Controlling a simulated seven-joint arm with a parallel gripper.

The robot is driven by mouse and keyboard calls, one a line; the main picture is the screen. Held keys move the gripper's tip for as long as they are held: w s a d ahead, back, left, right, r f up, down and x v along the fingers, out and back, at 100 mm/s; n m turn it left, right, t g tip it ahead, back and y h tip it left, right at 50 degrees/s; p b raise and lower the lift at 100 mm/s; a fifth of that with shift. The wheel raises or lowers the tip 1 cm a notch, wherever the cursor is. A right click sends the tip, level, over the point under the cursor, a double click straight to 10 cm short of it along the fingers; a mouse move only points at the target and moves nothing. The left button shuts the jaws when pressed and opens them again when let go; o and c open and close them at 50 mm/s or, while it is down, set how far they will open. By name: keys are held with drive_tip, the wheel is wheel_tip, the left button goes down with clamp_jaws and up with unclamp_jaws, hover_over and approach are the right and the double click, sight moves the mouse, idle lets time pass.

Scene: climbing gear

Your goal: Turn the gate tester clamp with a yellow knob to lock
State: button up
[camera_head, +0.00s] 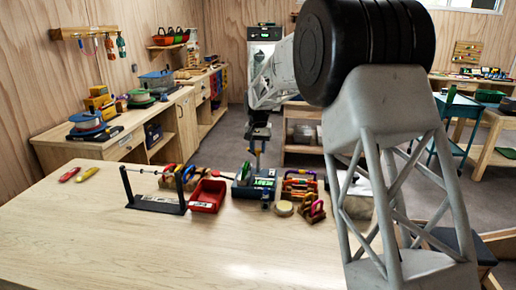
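A black stand with two uprights and a thin rod across them (155,204) is on the left part of the wooden table. It could be the gate tester, but I cannot make out a clamp or a yellow knob on it. A cluster of small red, yellow and purple gear (312,209) sits to the right, also too small to tell a knob. My gripper (257,153) points down over the far edge area of the table, around the blue-green bin, apart from the black stand. Its fingers are too small to tell open from shut.
A tan roll (283,208) lies before the rack. Red and yellow tools lie far left. The table's front (180,255) is clear. My arm blocks the right side.

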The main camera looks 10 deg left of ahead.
clamp_jaws()
drive_tip(key=shift+n, duration=0.4)
drive_tip(key=n, duration=1.2)
drive_tip(key=shift+r, duration=0.1)
drive_tip(key=n, duration=0.5)
idle(0.4)
